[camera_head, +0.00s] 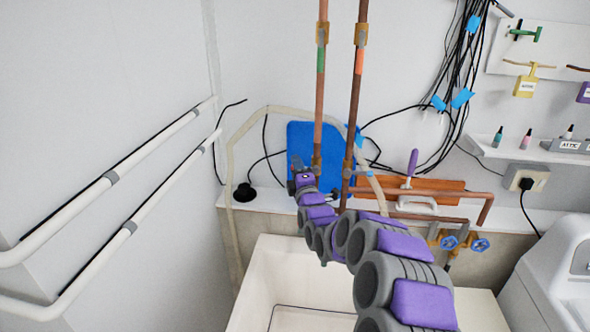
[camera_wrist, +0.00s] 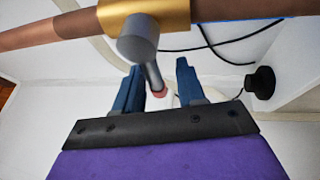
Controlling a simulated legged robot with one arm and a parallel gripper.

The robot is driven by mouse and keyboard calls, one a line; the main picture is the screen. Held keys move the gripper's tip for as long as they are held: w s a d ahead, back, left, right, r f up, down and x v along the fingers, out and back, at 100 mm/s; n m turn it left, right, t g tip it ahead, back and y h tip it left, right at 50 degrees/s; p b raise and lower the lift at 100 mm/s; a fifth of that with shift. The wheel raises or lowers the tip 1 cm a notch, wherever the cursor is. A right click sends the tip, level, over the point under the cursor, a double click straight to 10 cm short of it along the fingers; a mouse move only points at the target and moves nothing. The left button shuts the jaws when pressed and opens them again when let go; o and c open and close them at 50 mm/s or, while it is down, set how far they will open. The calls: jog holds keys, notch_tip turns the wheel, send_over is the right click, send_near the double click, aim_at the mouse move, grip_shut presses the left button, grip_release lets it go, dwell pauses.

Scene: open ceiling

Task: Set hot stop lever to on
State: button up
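In the wrist view a brass valve (camera_wrist: 178,14) sits on a copper pipe (camera_wrist: 72,24). A grey lever (camera_wrist: 150,66) with a reddish tip hangs from it. My gripper (camera_wrist: 158,72) is open, with one blue finger on each side of the lever end. The left finger looks very near the lever; I cannot tell whether it touches. In the head view my gripper (camera_head: 298,166) is beside the low brass valve (camera_head: 317,164) on the left, green-banded copper pipe (camera_head: 319,110). The lever is not clear there. No label shows which lever is hot.
A second copper pipe (camera_head: 355,110) with an orange band runs close on the right. A blue panel (camera_head: 303,137) is behind my gripper. A white basin (camera_head: 262,288) lies below. Blue-handled valves (camera_head: 480,245) and black cables (camera_head: 462,90) are to the right.

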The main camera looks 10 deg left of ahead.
jog(key=shift+d+r, duration=0.1)
jog(key=shift+d, duration=0.45)
jog(key=shift+c, duration=0.3)
jog(key=c, duration=0.3)
jog(key=shift+a, duration=0.45)
grip_shut()
jog(key=shift+d, duration=0.1)
